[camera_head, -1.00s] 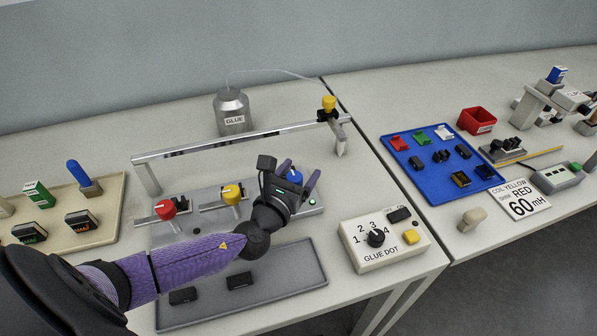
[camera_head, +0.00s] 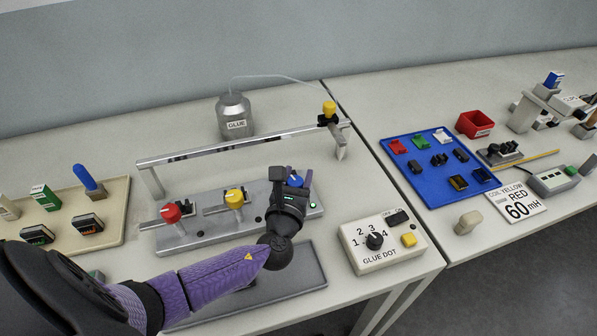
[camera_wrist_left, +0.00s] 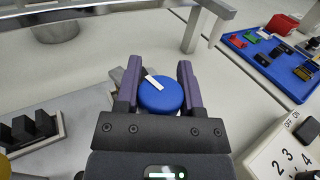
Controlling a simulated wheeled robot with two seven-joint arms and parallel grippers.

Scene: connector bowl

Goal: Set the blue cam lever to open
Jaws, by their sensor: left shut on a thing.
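The blue cam lever's round knob (camera_wrist_left: 160,96), with a white mark on top, sits between the two purple fingers of my left gripper (camera_wrist_left: 160,88) in the left wrist view. The fingers are closed on its sides. In the head view my left gripper (camera_head: 296,180) is at the right end of the grey lever base (camera_head: 200,236), and only a little of the blue knob (camera_head: 295,180) shows. The lever's arm below is mostly hidden. The red lever knob (camera_head: 171,212) and yellow lever knob (camera_head: 234,198) stand to the left. My right gripper is not in view.
A metal rail (camera_head: 240,146) on posts spans behind the levers. The glue dot box (camera_head: 382,246) stands to the right, the glue bottle (camera_head: 235,116) at the back. A grey tray (camera_head: 305,275) lies in front, partly under my arm. A blue tray (camera_head: 415,180) sits further right.

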